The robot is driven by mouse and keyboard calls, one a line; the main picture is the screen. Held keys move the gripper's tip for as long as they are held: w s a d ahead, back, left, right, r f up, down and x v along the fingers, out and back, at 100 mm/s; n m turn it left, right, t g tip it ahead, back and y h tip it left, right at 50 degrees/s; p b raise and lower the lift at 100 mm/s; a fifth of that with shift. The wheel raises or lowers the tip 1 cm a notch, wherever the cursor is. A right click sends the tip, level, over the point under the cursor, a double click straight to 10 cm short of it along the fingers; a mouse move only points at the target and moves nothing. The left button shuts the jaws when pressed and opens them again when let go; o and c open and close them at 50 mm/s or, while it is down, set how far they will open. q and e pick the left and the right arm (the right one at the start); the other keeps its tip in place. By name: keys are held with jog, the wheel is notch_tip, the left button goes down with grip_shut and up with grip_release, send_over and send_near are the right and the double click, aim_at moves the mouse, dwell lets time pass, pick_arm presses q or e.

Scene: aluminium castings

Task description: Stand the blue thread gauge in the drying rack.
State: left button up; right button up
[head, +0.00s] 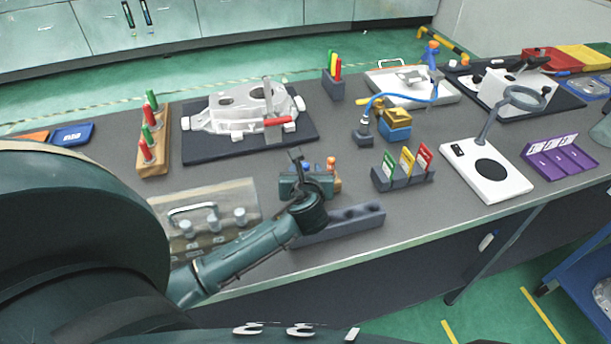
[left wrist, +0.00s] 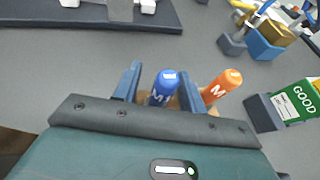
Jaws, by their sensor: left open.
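The blue thread gauge (left wrist: 164,86) shows its rounded blue handle, marked M, between the fingers of my left gripper (left wrist: 160,92) in the left wrist view. The fingers are apart, one on each side of the handle, with a gap at least on the left. An orange gauge (left wrist: 222,86) stands just right of the right finger; it also shows in the head view (head: 331,163). Both are by a tan holder, mostly hidden by my gripper. A long grey-blue block with round hollows (head: 345,221), seemingly the drying rack, lies at the front edge, right of my left wrist.
Right of the gripper stands a holder with green, yellow and red cards (head: 403,178). Behind lies a casting (head: 243,108) on a dark mat. A clear-lidded case (head: 205,215) lies left of my wrist. A white magnifier base (head: 487,170) stands farther right.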

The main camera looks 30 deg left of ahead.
pick_arm(q)
grip_shut()
jog(key=shift+r, duration=0.1)
dwell(0.3)
